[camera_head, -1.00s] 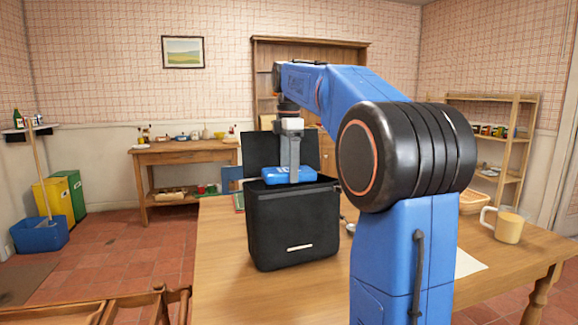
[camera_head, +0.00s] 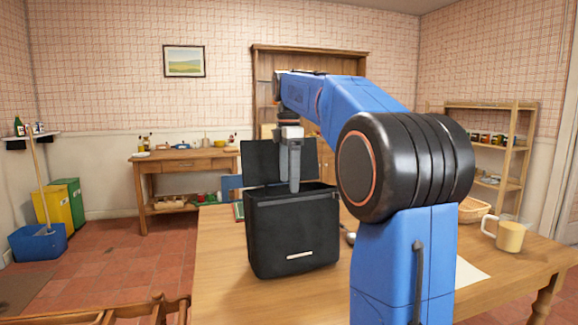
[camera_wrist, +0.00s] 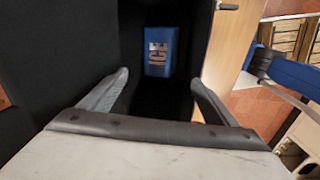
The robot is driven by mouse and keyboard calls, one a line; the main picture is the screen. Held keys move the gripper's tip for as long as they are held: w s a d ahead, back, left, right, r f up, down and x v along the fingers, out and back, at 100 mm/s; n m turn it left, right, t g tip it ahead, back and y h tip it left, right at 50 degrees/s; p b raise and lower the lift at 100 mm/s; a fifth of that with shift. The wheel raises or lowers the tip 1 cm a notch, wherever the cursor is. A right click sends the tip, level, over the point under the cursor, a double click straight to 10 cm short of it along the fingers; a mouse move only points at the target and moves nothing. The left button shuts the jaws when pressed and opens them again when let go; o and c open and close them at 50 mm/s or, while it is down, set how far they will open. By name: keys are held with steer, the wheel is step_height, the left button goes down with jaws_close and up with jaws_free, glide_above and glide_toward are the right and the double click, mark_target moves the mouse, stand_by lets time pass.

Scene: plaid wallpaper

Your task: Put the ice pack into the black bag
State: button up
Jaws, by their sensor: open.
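The black bag (camera_head: 293,234) stands upright on the wooden table with its lid (camera_head: 262,162) raised at the back. The blue ice pack (camera_wrist: 161,50), marked "ICE", lies inside the bag in the wrist view, below and apart from my fingers. The bag's wall hides it in the head view. My gripper (camera_head: 294,187) points down at the bag's mouth. In the wrist view my gripper (camera_wrist: 157,88) is open, with its two fingers spread and nothing between them.
The wooden table (camera_head: 222,270) has free room left of the bag. A side table (camera_head: 185,162) stands behind.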

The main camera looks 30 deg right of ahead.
step_height(320, 180, up, 12)
stand_by(0.5)
steer(key=shift+s, duration=0.1)
stand_by(0.6)
